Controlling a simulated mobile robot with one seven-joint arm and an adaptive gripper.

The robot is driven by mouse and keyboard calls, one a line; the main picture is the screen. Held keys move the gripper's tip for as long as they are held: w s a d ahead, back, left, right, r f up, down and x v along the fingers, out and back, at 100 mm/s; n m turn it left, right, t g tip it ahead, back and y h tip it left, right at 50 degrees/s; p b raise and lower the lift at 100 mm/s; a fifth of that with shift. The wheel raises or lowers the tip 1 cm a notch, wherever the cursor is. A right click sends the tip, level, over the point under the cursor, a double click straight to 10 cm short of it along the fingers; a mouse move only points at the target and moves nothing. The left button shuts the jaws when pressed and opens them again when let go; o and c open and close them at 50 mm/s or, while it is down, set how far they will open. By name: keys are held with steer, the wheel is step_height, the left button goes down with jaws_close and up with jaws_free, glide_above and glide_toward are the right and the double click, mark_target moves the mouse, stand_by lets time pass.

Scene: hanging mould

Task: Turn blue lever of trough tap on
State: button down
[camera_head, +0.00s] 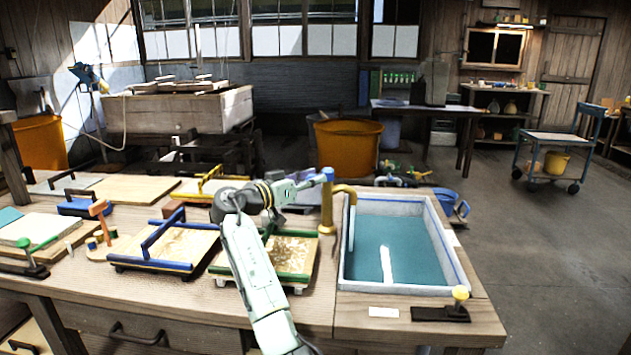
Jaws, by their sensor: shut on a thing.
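The trough tap (327,212) is a brass post with a curved spout at the left end of the trough (352,282). Its blue lever (327,174) is at the top of the post. My gripper (318,180) reaches it from the left and is shut on the lever; the fingertips are small and partly merge with it. The pale grey trough holds blue-green water. A pale blue strip, looking like water, hangs below the spout.
Framed moulds (180,243) with blue, green and yellow edges lie on the bench left of the trough. A yellow knob on a black base (460,295) is at the front right. An orange tub (347,147) stands behind.

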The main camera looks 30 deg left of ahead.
steer(key=shift+w+d+r, duration=0.1)
steer(key=c, duration=1.3)
jaws_free()
steer(key=v, duration=1.2)
